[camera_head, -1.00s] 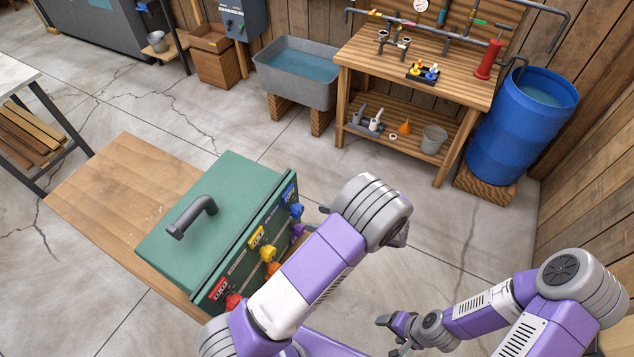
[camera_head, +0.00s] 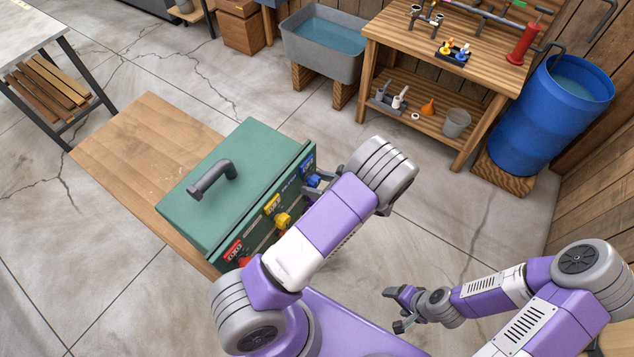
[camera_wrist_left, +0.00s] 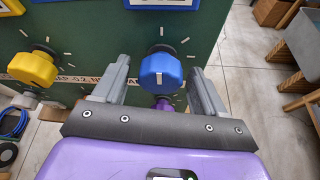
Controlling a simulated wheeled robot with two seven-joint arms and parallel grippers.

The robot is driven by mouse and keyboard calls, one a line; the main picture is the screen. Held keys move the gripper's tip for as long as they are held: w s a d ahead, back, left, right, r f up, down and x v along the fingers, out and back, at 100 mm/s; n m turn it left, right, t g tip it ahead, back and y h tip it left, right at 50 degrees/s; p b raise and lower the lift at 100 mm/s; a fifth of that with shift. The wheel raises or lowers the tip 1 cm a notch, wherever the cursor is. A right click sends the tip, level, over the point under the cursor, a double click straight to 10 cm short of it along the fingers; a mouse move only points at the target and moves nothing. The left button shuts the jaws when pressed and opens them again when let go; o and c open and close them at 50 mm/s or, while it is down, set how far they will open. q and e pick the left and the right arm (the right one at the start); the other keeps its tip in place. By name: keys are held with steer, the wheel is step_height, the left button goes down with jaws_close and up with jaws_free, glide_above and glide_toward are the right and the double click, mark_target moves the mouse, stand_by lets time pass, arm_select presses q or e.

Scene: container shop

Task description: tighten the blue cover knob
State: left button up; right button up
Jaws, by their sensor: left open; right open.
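The blue cover knob (camera_wrist_left: 160,71) is on the front panel of a green box (camera_head: 205,197), with tick marks around it and a white line on its face. It also shows small at the panel's right end in the head view (camera_head: 313,180). My left gripper (camera_wrist_left: 160,80) is open, one finger on each side of the blue knob, with gaps visible between fingers and knob. In the head view my left forearm hides part of the panel. My right gripper (camera_head: 400,309) is open and empty, low over the floor at the right.
A yellow knob (camera_wrist_left: 33,68) sits left of the blue one, and a purple knob (camera_wrist_left: 164,104) just below it. The box stands on a wooden table (camera_head: 130,150). A workbench (camera_head: 430,60), a grey water tub (camera_head: 325,45) and a blue barrel (camera_head: 550,115) stand farther back.

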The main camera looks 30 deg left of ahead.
arm_select(q)
steer(key=c, duration=1)
steer(key=shift+c, duration=0.2)
steer(key=shift+m+g, duration=0.9)
steer(key=shift+m, duration=0.3)
steer(key=m+g+y, duration=0.1)
steer(key=m+g, duration=0.1)
steer(key=m, duration=0.1)
steer(key=shift+m+b, duration=0.3)
steer(key=shift+y, duration=0.3)
steer(key=o, duration=1)
steer(key=shift+o, duration=0.2)
